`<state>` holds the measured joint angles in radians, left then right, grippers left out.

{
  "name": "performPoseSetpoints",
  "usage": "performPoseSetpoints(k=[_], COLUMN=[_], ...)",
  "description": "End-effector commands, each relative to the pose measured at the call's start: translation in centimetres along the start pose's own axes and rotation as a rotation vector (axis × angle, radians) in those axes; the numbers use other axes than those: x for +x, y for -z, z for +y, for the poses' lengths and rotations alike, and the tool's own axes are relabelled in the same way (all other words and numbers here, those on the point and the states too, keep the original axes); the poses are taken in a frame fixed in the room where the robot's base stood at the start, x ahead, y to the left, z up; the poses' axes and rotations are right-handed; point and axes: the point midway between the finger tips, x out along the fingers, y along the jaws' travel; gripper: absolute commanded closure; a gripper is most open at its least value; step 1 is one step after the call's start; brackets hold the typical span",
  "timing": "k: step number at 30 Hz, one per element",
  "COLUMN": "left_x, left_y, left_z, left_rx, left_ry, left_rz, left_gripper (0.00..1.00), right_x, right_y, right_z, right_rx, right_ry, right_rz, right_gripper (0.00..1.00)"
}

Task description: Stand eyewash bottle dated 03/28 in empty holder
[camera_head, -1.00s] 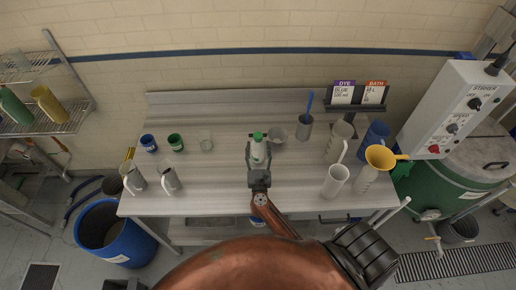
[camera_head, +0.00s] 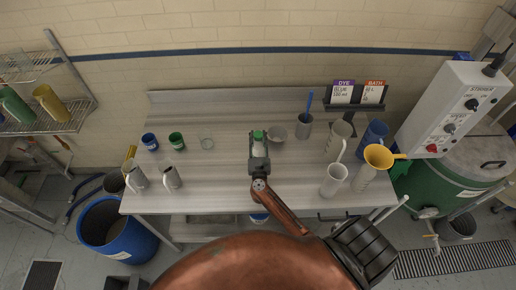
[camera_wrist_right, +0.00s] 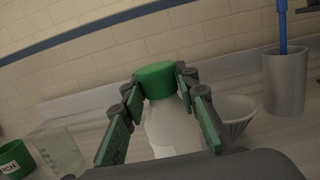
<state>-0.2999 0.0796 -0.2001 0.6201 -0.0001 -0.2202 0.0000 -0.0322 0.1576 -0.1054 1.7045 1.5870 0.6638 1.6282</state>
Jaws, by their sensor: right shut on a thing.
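A white bottle with a green cap (camera_head: 257,135) is in my right gripper (camera_head: 258,150), over the middle of the table. In the right wrist view the green cap (camera_wrist_right: 157,80) and white body (camera_wrist_right: 168,128) stand between the two fingers of the right gripper (camera_wrist_right: 160,98), which is shut on the bottle. The bottle looks close to upright. No date can be read. The gripper hides much of the bottle in the head view, and I cannot tell whether its base touches anything. I cannot make out an empty holder. My left gripper is not in view.
A funnel-like cup (camera_head: 277,132) and a grey beaker with a blue rod (camera_head: 304,128) stand right of the bottle. A clear beaker (camera_head: 207,143) and green tub (camera_head: 176,140) stand left. Pitchers (camera_head: 334,179) crowd the right end. The left-centre front is clear.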

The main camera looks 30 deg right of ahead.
Motion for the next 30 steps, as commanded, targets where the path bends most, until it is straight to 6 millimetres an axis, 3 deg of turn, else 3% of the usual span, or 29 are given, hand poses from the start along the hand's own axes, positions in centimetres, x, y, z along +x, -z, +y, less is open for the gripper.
performPoseSetpoints(k=[10, 30], left_x=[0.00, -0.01], left_y=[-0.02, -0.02], left_z=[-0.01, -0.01], left_rx=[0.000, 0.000], left_ry=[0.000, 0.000], left_rz=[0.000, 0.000], left_gripper=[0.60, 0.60], right_x=[-0.02, 0.07], right_y=[-0.02, -0.25], right_z=[0.02, 0.05], right_rx=[0.000, 0.001], right_ry=[0.000, 0.000], right_rz=[0.000, -0.004], right_gripper=[1.00, 1.00])
